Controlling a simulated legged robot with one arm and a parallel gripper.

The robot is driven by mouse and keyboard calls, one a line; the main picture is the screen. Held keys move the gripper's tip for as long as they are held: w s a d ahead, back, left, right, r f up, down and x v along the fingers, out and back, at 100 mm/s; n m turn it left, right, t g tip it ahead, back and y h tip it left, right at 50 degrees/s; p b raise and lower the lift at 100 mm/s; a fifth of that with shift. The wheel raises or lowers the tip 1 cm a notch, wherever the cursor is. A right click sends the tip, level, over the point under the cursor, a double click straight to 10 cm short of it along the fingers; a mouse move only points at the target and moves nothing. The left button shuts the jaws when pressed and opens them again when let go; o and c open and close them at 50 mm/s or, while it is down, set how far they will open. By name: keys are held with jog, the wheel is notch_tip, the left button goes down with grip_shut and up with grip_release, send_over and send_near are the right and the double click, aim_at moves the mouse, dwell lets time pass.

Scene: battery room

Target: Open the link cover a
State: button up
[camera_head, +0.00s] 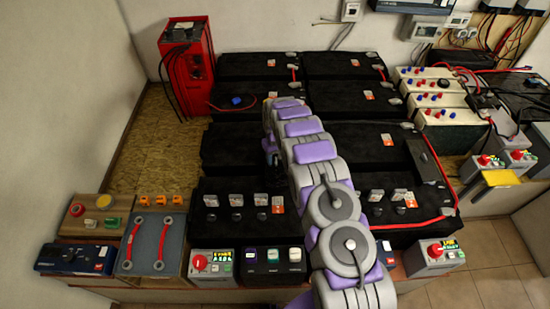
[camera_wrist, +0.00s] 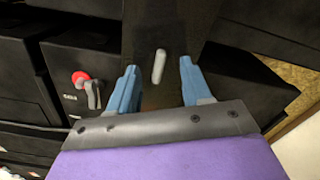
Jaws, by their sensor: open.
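My gripper (camera_wrist: 158,82) is open, with its two blue fingers apart and nothing held between them. In the wrist view a small pale grey handle (camera_wrist: 159,66) lies between and just beyond the fingertips, on a dark surface (camera_wrist: 150,25). This may be link cover a, but no label shows, so I cannot tell. I cannot tell whether the fingers touch it. In the head view my gripper (camera_head: 271,160) points down among the black battery blocks (camera_head: 232,145), partly hidden by my purple and grey arm.
A red knob (camera_wrist: 80,77) with a grey lever sits left of my fingers. Small grey upright parts (camera_head: 237,199) stand on the front battery block. A red charger (camera_head: 187,65) stands at the back left. The boarded floor (camera_head: 145,150) on the left is clear.

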aim_at(275, 160)
notch_tip(275, 160, up, 17)
jog(key=p, duration=0.2)
jog(key=shift+f, duration=0.2)
jog(key=shift+a, duration=0.15)
jog(key=s+d+r+m, duration=0.1)
jog(key=s+d+r, duration=0.3)
jog(key=s+r, duration=0.65)
jog(key=s+d+r+m, duration=0.2)
jog(key=s+d+r, duration=0.3)
jog(key=s+r, duration=0.5)
jog(key=s+d+m+g, duration=0.1)
jog(key=s+d, duration=0.1)
jog(key=s, duration=3)
jog(key=shift+s+d+r+m+g, duration=0.2)
jog(key=shift+d+r+m+g, duration=0.1)
jog(key=shift+d+g, duration=0.1)
